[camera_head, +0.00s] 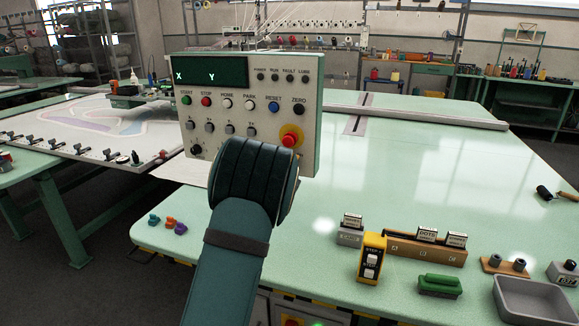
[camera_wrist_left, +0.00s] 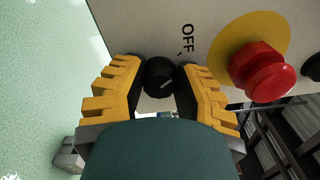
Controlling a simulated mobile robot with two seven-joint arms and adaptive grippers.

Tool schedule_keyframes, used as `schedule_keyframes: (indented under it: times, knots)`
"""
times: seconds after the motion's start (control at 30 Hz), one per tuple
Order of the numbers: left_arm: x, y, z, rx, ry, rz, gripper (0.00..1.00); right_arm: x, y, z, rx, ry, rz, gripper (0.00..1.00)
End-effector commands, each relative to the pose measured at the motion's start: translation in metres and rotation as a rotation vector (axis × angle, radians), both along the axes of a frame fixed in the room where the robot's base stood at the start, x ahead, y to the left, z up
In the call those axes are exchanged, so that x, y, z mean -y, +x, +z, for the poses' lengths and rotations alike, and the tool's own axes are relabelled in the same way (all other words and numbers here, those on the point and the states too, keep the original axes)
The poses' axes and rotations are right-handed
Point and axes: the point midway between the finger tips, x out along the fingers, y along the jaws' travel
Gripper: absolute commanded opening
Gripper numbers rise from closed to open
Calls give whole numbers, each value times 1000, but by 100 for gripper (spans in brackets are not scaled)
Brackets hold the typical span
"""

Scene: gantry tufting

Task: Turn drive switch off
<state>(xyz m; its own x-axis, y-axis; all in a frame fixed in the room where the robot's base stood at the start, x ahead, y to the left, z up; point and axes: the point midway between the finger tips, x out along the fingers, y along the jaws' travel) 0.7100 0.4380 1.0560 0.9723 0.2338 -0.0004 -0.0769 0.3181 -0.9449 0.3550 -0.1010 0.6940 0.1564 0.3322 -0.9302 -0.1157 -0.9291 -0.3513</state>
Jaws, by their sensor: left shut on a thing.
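The control panel (camera_head: 237,105) stands upright on the table, with a dark display, coloured buttons and a red emergency stop (camera_head: 290,138) on a yellow disc. My left arm reaches up to its lower part and hides the left gripper's fingers in the head view. In the left wrist view, the yellow fingers of my left gripper (camera_wrist_left: 160,68) are shut on a black drive switch knob (camera_wrist_left: 160,79), one on each side. The knob has a white pointer mark. The word OFF and a small tick are printed beside it. My right gripper is out of view.
The red emergency stop (camera_wrist_left: 264,72) is close to the right finger. On the green table (camera_head: 450,150) are a yellow step box (camera_head: 371,259), a green block (camera_head: 439,285), a grey tray (camera_head: 537,302) and a wooden card rack (camera_head: 405,246). The table's middle is mostly clear.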

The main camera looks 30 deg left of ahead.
Motion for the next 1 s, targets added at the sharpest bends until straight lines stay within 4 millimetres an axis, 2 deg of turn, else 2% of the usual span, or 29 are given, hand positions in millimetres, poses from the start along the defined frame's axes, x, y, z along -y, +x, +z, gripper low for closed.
schedule_keyframes:
  times: [0.03, 0.1, 0.13, 0.43, 0.57, 0.67, 1.0]
  knots:
    - [-1, 1, 4, 10, 1, 1, 40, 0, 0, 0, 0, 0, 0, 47]
    - [-1, 1, 4, 9, 1, 0, 65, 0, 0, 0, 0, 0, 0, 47]
    - [-1, 1, 4, 8, 1, 1, 66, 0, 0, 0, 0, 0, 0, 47]
    - [0, 0, 1, 3, 1, 0, 66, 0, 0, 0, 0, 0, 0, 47]
    - [1, -8, 2, 4, 0, 1, 66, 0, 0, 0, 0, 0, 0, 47]
    - [5, -20, 2, 2, 0, 0, 66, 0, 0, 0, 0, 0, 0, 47]
    - [20, -83, 2, 5, -3, 1, 66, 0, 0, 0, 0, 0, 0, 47]
